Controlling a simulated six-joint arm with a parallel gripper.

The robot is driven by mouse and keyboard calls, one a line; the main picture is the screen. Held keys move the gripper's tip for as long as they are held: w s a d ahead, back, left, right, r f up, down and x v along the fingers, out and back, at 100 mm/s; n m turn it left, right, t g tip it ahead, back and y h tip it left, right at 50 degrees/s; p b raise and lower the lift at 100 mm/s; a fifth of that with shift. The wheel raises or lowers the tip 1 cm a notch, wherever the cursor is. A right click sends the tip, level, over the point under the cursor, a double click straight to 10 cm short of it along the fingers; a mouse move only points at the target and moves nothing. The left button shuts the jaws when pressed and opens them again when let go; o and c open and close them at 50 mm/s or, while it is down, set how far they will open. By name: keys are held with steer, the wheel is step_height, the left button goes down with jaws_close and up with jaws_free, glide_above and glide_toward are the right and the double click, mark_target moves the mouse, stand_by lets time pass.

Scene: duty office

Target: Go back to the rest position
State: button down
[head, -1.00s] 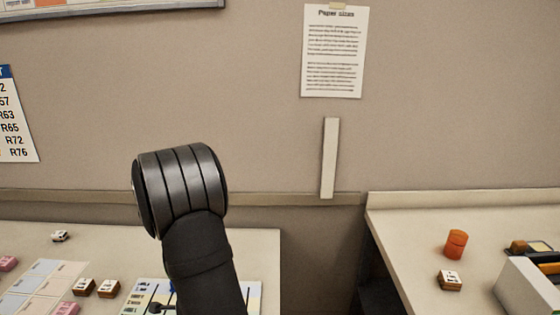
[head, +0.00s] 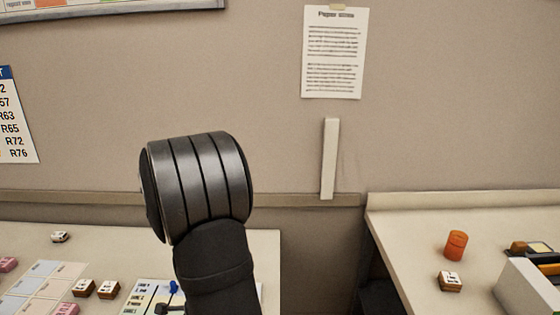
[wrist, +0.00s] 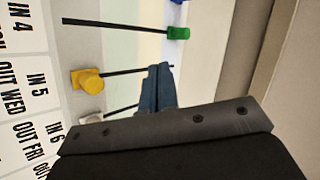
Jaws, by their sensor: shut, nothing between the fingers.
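My gripper (wrist: 158,90) shows in the wrist view with its dark blue-grey fingers together and nothing between them. It is over a pale striped board with dark rods. In the head view my arm rises in the lower left and hides part of the board (head: 140,297); my fingers are out of sight there. In the wrist view a green knob (wrist: 178,33) and a yellow knob (wrist: 88,80) sit on rods beyond the fingers. A white knob (wrist: 90,119) is partly hidden by my gripper body.
The left desk holds small stamp-like blocks (head: 83,287) and a card grid. The right desk holds an orange cylinder (head: 456,245), a block (head: 450,281) and a white box (head: 530,288). A gap separates the desks. The partition wall stands behind.

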steer(key=v, duration=0.2)
steer(key=shift+s+d+r, duration=0.1)
steer(key=shift+s+r, duration=0.15)
steer(key=shift+s, duration=0.05)
steer(key=x, duration=0.6)
steer(key=shift+w+f, duration=0.3)
steer(key=a, duration=0.1)
steer(key=a+f, duration=0.1)
steer(key=shift+s+a, duration=0.15)
steer(key=shift+a, duration=0.25)
steer(key=s, duration=1.1)
steer(key=shift+s+d+r, duration=0.1)
steer(key=shift+d+r, duration=0.05)
steer(key=s+d, duration=0.1)
steer(key=s+d+r, duration=0.1)
steer(key=s, duration=0.1)
steer(key=s+r, duration=0.1)
steer(key=s, duration=0.1)
steer(key=shift+d, duration=0.4)
steer(key=shift+v, duration=2.75)
